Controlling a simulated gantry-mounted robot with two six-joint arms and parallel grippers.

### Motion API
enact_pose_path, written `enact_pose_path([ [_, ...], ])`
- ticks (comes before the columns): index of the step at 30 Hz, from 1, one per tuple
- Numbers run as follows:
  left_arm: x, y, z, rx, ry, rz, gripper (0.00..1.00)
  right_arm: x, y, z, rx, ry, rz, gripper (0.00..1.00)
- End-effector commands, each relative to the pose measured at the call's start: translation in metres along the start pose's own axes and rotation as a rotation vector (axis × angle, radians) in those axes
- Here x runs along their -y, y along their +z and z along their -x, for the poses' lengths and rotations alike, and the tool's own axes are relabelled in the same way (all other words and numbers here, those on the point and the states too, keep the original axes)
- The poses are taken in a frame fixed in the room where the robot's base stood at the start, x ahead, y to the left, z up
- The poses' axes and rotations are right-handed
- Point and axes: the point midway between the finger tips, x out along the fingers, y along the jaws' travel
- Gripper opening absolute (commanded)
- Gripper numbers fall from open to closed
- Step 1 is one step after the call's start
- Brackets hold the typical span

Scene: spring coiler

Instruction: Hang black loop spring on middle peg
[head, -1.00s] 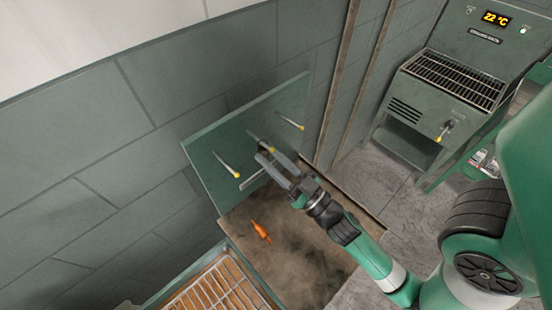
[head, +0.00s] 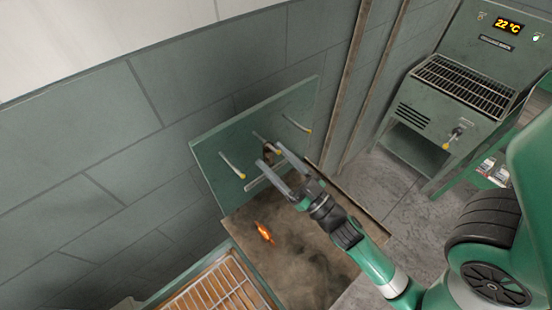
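A green peg board (head: 222,140) leans by the wall and carries three yellow-tipped pegs: the left peg (head: 232,166), the middle peg (head: 265,142) and the right peg (head: 297,123). A small dark shape, seemingly the black loop spring (head: 267,156), is at the middle peg, between my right gripper's fingertips. It is too small to tell whether it rests on the peg. My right gripper (head: 270,154) is open, its fingers spread apart in front of the middle peg. My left gripper is not in view.
A small orange object (head: 264,232) lies on the brown surface (head: 310,265) below the board. A wire rack in a green-edged tray (head: 215,290) is at the bottom. A green machine with a grate (head: 465,85) reading 22 °C stands at the upper right.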

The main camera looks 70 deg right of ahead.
Motion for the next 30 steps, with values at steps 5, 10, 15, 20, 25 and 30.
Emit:
enact_pose_path([
  [5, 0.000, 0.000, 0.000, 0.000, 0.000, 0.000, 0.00, 0.000, 0.001, 0.000, 0.001, 0.000, 0.000, 0.66],
  [10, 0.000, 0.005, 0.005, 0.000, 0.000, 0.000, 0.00, 0.000, 0.004, 0.015, 0.004, 0.001, 0.000, 0.66],
  [15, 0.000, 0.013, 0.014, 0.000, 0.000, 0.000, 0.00, -0.001, 0.005, 0.054, 0.009, 0.004, 0.000, 0.66],
  [20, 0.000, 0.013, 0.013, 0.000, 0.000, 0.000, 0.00, -0.001, 0.002, 0.093, 0.009, 0.008, 0.000, 0.66],
  [25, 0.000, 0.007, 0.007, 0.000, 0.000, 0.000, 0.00, -0.003, -0.001, 0.110, 0.001, 0.008, 0.006, 0.66],
  [30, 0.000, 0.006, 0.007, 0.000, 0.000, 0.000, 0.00, 0.000, 0.000, 0.116, 0.001, 0.001, 0.000, 0.66],
])
